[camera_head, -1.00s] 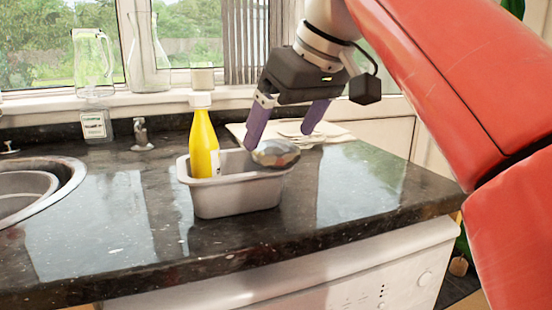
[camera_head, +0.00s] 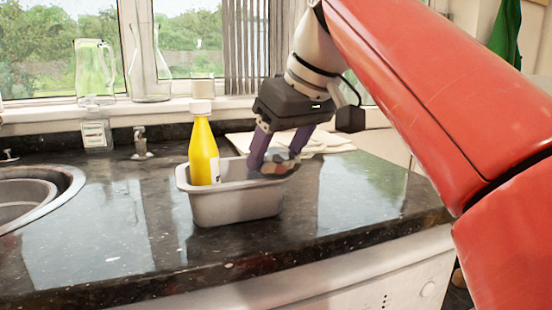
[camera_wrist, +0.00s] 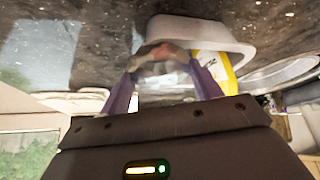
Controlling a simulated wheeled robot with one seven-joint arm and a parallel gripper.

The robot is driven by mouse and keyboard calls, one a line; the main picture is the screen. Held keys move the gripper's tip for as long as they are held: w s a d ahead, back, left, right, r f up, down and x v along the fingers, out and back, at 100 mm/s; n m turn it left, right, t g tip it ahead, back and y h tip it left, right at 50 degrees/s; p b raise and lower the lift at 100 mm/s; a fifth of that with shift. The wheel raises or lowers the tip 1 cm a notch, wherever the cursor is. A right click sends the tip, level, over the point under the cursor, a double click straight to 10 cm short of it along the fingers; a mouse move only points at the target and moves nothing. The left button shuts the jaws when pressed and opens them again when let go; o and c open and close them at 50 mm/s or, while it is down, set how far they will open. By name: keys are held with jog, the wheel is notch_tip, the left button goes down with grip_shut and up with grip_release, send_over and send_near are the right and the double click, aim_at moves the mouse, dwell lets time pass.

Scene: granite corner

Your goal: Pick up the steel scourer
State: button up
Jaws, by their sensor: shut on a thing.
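The steel scourer (camera_head: 277,158) is a rounded, shiny grey-brown lump at the right end of the grey tub. My gripper (camera_head: 280,155) points down over that end, with its purple fingers shut on the scourer. In the wrist view, the scourer (camera_wrist: 163,60) lies between the two fingertips of my gripper (camera_wrist: 163,72), in front of the tub wall. Part of it is hidden by the fingers. I cannot tell whether it touches the tub rim.
The grey tub (camera_head: 237,207) stands on the dark granite worktop (camera_head: 330,215). A yellow bottle (camera_head: 204,155) with a white cap stands in its left part. A sink (camera_head: 45,190) is at left. White cloths or boards (camera_head: 325,140) lie behind. The worktop right of the tub is clear.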

aim_at(279, 151)
jog(key=shift+r, duration=0.15)
notch_tip(279, 151, up, 8)
jog(key=p, duration=0.3)
jog(key=shift+w, duration=0.1)
jog(key=shift+r, duration=0.85)
